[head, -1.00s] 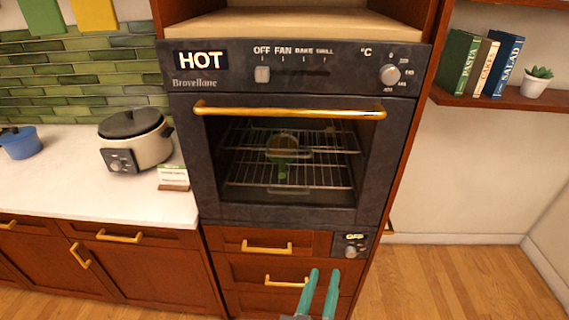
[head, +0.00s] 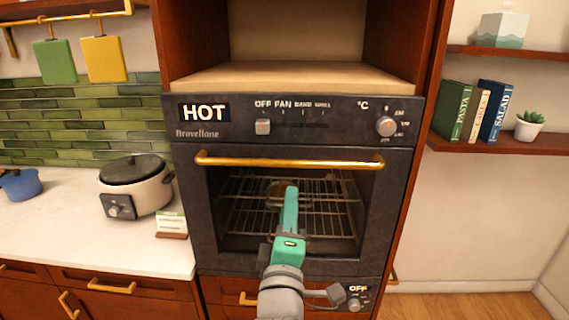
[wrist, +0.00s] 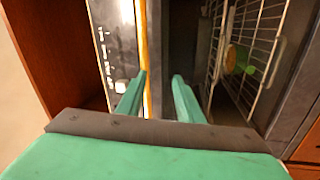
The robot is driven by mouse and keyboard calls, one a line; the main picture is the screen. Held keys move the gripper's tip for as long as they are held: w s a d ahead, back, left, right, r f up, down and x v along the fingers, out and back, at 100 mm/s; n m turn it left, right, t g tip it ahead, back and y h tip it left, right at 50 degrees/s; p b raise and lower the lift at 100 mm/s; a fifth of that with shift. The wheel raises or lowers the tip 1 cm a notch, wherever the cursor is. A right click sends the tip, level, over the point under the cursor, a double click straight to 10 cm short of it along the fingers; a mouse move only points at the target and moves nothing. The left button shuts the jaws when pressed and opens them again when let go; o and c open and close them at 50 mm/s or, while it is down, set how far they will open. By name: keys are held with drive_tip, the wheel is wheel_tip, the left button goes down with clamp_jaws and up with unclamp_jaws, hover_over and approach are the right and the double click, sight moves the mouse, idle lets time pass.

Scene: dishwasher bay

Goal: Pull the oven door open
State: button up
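The oven door (head: 198,220) is shut, a dark frame around a window with wire racks behind it. Its gold bar handle (head: 290,161) runs across the top of the door. In the wrist view the handle (wrist: 142,45) shows as an upright gold strip, beyond and close to the left finger. My gripper (head: 291,190) is in front of the window with its tips just below the handle in the head view. In the wrist view my gripper (wrist: 160,76) has its two green fingers apart, with nothing held. Touch with the handle cannot be told.
The control panel (head: 290,118) with HOT sign and knobs is above the door. A drawer and a small OFF panel (head: 356,296) are below. A cooker (head: 136,187) stands on the left counter. Books (head: 472,112) and a plant are on the right shelf. Floor shows at lower right.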

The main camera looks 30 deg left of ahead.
sight(284, 166)
drive_tip(key=w+a+r, duration=0.1)
drive_tip(key=w+a, duration=0.1)
drive_tip(key=w+a+r+n, duration=0.1)
drive_tip(key=w+a+r, duration=0.1)
drive_tip(key=w, duration=0.1)
drive_tip(key=w+a+r+n, duration=0.1)
drive_tip(key=w+a+r, duration=0.1)
drive_tip(key=w, duration=0.1)
drive_tip(key=shift+w+a+r, duration=0.15)
idle(0.4)
clamp_jaws()
